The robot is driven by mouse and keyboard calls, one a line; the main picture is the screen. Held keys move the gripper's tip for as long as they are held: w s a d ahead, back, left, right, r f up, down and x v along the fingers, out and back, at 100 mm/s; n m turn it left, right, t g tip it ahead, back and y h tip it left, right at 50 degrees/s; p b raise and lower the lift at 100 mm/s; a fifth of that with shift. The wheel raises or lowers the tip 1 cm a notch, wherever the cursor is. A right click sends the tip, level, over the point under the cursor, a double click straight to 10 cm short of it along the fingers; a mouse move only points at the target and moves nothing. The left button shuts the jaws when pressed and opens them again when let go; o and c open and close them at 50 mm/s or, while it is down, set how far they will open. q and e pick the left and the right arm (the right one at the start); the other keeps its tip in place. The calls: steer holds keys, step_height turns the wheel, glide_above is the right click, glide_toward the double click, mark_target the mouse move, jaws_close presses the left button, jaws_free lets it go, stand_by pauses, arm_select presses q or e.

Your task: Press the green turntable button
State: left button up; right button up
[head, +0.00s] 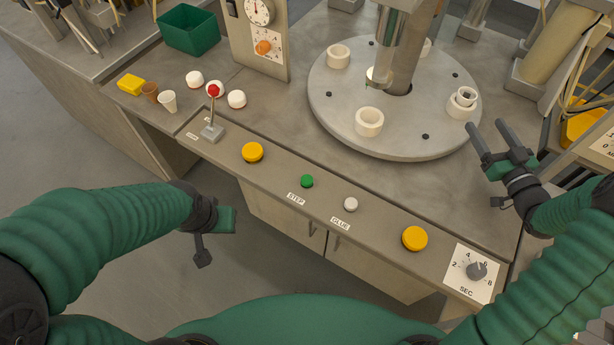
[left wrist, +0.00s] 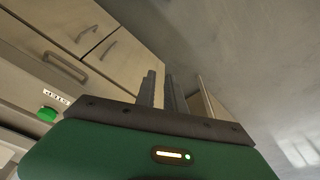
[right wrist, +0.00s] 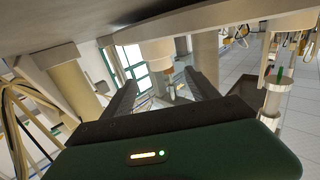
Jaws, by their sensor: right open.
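The green button (head: 307,181) sits on the sloped front panel of the bench, just above the STEP label (head: 296,198). It also shows at the left edge of the left wrist view (left wrist: 46,114). My left gripper (head: 203,258) hangs in front of the bench, left of and lower than the green button, clear of the panel. Its fingers (left wrist: 160,92) look drawn close together with nothing between them. My right gripper (head: 486,126) is open and empty beside the right edge of the turntable (head: 400,138), far from the green button.
A white button (head: 350,204) by the GLUE label and two yellow buttons (head: 252,152) (head: 414,238) share the panel. A red-tipped lever (head: 213,112) stands at its left end, a SEC dial (head: 476,271) at its right. The turntable carries several white rings. Space before the panel is free.

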arm_select(q)
jaws_close()
stand_by(0.3)
stand_by(1.1)
